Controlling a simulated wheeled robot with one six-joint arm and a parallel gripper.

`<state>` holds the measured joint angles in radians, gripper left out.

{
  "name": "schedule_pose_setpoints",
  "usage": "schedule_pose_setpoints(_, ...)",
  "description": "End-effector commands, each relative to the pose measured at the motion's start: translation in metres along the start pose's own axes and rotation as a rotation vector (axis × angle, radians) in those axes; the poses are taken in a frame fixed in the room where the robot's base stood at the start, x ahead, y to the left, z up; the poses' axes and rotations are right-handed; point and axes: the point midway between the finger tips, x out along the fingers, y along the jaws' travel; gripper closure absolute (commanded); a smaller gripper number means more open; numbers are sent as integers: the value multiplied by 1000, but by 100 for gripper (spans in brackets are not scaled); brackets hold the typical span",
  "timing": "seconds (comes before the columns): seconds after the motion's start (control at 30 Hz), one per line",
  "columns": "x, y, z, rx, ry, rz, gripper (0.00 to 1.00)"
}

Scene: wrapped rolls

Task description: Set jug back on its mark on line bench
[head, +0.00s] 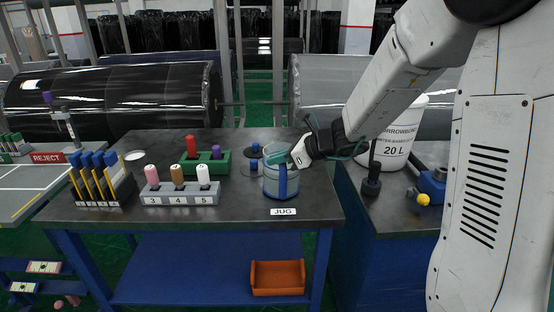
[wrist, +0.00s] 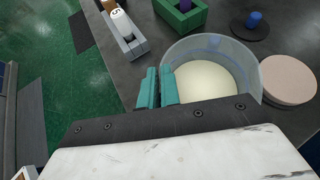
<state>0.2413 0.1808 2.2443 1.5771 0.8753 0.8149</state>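The jug (head: 292,186) is pale, translucent and blue, with a darker blue handle on its near side. It looks upright at the front of the line bench (head: 225,222), just behind a white JUG label (head: 284,211). Whether its base touches the bench is hard to tell. In the wrist view the jug (wrist: 248,62) is seen from above, with a cream-coloured round area inside. My gripper (head: 282,159) is at the jug's top. Its teal fingers (wrist: 158,86) are close together at the rim on the handle side and look shut on the jug. The grip itself is hidden.
A grey rack (head: 180,198) with pegs and a green rack (head: 206,166) stand left of the jug. A pinkish disc (wrist: 288,79) is beside the jug. A white 20 L bucket (head: 398,142) stands at right.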

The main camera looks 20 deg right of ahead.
Motion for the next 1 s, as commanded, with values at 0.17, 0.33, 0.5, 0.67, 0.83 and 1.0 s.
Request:
schedule_pose_setpoints(0.17,0,0,1,-3,-3,-1,100)
schedule_pose_setpoints(0.33,1,0,-1,-2,-3,-1,100)
schedule_pose_setpoints(0.5,2,0,-3,0,-1,0,74)
schedule_pose_setpoints(0.67,1,0,-3,0,-1,0,74)
schedule_pose_setpoints(0.83,-4,0,0,-1,-1,-2,74)
schedule_pose_setpoints(1.0,-32,-2,0,-2,-2,-7,74)
